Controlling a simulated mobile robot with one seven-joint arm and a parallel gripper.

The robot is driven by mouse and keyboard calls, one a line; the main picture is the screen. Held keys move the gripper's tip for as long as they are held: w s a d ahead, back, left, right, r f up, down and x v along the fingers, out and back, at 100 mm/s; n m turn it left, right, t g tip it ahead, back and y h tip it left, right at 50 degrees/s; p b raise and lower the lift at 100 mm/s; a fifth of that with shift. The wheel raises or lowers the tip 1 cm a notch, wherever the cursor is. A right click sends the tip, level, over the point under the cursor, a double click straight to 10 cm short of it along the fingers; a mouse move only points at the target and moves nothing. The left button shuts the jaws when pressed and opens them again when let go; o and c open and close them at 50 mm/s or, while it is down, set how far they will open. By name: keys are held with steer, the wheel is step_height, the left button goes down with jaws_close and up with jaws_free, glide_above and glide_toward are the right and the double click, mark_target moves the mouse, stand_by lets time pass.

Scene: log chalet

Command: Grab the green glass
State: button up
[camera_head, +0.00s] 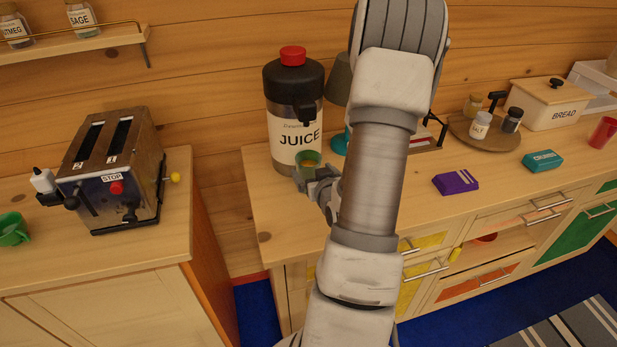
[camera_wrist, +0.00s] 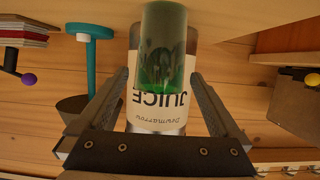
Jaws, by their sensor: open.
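The green glass (camera_head: 309,158) stands on the counter in front of the juice dispenser (camera_head: 294,115); my gripper hides its lower part in the head view. My gripper (camera_head: 318,182) is open and low beside the glass, on its near side. In the wrist view, which is upside down, the see-through green glass (camera_wrist: 163,40) is at the top centre, in line with the gap between the two fingers of my gripper (camera_wrist: 159,76). The fingertips are on either side of its rim end, with visible space around it. I cannot tell how deep it is between them.
A toaster (camera_head: 112,165) and a green cup (camera_head: 13,230) are on the left counter, across a gap. A teal-stemmed lamp (camera_head: 339,100) stands behind my arm. A purple box (camera_head: 455,182), teal box (camera_head: 543,160), round spice tray (camera_head: 484,133) and bread box (camera_head: 549,104) are right.

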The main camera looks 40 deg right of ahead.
mark_target(306, 162)
steer(key=x, duration=0.4)
steer(key=shift+w+d, duration=0.1)
steer(key=shift+w, duration=0.15)
steer(key=c, duration=1.4)
jaws_close()
steer(key=shift+r, duration=0.1)
